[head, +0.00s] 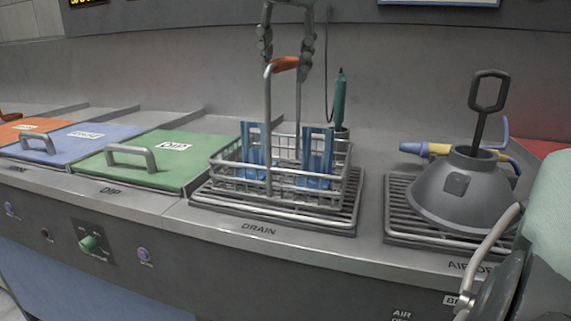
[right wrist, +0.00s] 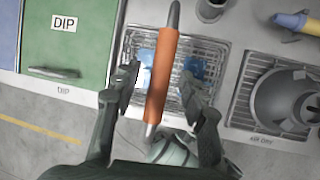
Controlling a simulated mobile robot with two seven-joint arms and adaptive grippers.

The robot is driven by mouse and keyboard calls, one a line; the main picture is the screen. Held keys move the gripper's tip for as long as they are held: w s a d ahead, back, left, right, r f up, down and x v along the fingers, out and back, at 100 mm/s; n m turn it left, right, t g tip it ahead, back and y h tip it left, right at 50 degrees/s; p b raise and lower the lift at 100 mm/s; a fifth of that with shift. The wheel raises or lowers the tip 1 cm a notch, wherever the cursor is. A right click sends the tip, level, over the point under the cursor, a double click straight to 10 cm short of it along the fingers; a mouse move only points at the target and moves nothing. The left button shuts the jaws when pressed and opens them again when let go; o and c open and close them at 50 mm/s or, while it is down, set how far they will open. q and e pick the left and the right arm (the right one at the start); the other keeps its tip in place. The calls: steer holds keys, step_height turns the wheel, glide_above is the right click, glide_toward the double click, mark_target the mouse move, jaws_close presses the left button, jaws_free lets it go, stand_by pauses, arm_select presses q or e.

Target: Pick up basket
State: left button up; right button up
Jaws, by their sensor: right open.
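The wire basket (head: 270,193) stands on the drain rack in the head view, with several blue pieces in it. Its tall handle has an orange grip (head: 285,63) at the top. My right gripper (head: 286,70) is above the basket at the height of the grip, open, one finger on each side of the handle. In the right wrist view the orange grip (right wrist: 161,75) runs between the open fingers (right wrist: 160,92), with gaps on both sides. The basket (right wrist: 203,58) shows below it. My left gripper is not in view.
The drain rack (head: 215,200) is beside the closed green DIP lid (head: 170,172). A dark bottle-like tool (head: 340,100) stands behind the basket. To the right, a grey funnel-shaped hood (head: 462,190) with a black handle sits on the air-dry rack (head: 400,215), near a yellow and blue tool (head: 425,149).

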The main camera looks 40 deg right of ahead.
steer(key=shift+w+d+f, duration=0.1)
steer(key=shift+w+f, duration=0.05)
steer(key=shift+f, duration=0.2)
steer(key=shift+c, duration=0.4)
jaws_close()
steer(key=shift+r, duration=0.15)
